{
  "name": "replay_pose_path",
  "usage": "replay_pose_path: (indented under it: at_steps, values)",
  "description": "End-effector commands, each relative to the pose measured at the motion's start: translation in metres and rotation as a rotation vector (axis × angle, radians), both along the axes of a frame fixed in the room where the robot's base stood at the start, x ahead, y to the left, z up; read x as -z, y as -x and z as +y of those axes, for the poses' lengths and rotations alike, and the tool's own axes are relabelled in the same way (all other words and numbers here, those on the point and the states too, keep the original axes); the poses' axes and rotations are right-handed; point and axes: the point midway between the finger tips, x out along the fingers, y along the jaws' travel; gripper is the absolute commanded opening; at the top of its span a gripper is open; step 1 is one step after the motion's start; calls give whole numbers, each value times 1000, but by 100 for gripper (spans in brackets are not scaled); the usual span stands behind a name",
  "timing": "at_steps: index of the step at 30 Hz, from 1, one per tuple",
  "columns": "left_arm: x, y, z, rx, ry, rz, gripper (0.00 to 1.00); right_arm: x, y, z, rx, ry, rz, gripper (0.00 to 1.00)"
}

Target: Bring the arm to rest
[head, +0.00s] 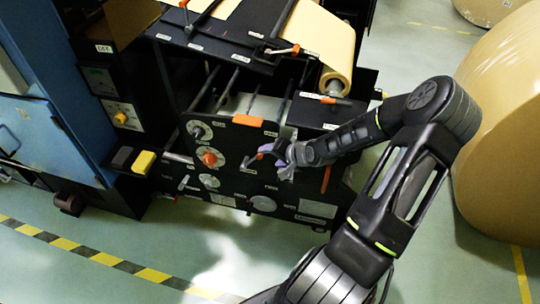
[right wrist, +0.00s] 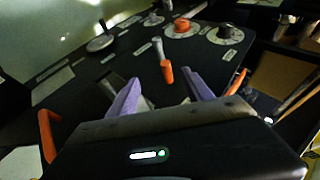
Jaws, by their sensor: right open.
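My right arm reaches in from the lower right to the black front panel (head: 225,190) of the machine. My right gripper (head: 272,152), with purple fingers, is at the panel. In the right wrist view the gripper (right wrist: 160,76) is open, its two fingers apart. A small lever with an orange grip (right wrist: 167,72) shows between and beyond the fingertips. I cannot tell whether either finger touches it. My left gripper is not in view.
The panel carries a red-orange knob (head: 209,157) and several grey dials. A brown paper roll (head: 322,45) sits on the machine above. A large roll (head: 505,140) stands at the right, close to my arm. Green floor (head: 150,235) is open in front.

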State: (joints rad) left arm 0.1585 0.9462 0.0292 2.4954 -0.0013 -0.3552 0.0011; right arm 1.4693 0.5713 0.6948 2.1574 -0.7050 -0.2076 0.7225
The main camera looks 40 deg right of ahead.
Motion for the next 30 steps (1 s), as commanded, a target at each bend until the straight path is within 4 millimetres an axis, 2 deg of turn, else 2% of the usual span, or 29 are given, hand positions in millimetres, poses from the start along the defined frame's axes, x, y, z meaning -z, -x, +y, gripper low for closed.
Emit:
replay_pose_path:
  at_steps: [14, 19, 20, 22, 23, 26, 29, 30]
  values:
    - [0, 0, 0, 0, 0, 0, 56, 0, -1, 0, -2, 3, -1, 59]
    - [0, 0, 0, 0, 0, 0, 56, -1, -2, -1, -45, 55, -10, 59]
    - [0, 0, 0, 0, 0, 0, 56, 0, 0, 0, -52, 64, -10, 59]
    - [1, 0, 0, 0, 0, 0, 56, 15, 16, 2, -53, 75, 21, 59]
    - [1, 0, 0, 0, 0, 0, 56, 24, 23, 8, -58, 70, 39, 59]
    - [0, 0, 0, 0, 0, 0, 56, 51, 35, 53, -122, 43, 93, 59]
    - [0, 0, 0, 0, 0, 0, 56, 76, 48, 115, -225, 8, 155, 59]
    - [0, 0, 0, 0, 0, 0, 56, 86, 55, 144, -277, -4, 185, 59]
